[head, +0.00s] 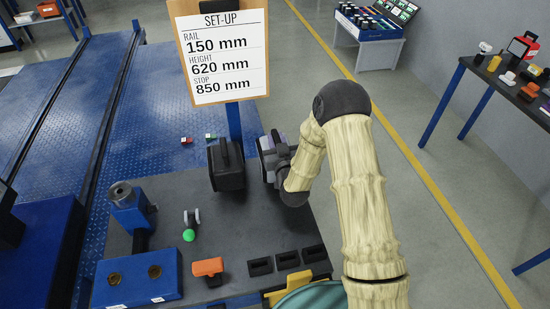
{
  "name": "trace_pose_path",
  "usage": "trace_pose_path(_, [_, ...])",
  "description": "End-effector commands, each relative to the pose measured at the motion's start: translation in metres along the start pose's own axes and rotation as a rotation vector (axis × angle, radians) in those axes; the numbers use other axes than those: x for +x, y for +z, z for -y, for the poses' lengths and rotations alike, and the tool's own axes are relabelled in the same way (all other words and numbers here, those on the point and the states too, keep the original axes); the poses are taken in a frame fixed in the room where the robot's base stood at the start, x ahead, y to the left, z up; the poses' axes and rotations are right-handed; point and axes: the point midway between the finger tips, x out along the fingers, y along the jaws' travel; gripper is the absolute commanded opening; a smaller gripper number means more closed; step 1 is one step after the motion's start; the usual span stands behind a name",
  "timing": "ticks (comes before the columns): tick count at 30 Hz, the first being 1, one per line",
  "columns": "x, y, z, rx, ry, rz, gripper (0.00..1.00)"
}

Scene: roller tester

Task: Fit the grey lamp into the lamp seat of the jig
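My gripper (278,152) is at the far right side of the dark bench, just right of a black case with a handle (226,166). A grey-purple piece (266,144) shows at its fingers; I cannot tell whether it is held or is the grey lamp. I cannot tell which part is the lamp seat.
An orange piece (208,267) and several black blocks (287,259) line the bench front. A set-up board (221,52) stands behind the case. The middle of the bench (240,225) is clear. A side table (500,80) with small items stands at right.

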Motion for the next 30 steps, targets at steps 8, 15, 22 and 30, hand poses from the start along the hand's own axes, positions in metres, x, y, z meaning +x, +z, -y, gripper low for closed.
trace_pose_path(8, [0.0,-0.0002,-0.001,-0.001,0.001,0.0,0.0])
trace_pose_path(15, [0.0001,-0.0003,-0.001,-0.001,0.001,-0.001,0.0])
trace_pose_path(22, [0.0002,-0.0004,-0.0012,0.0,0.002,-0.001,0.0])
trace_pose_path(30, [0.0003,-0.0005,-0.0012,-0.001,0.003,-0.002,0.0])
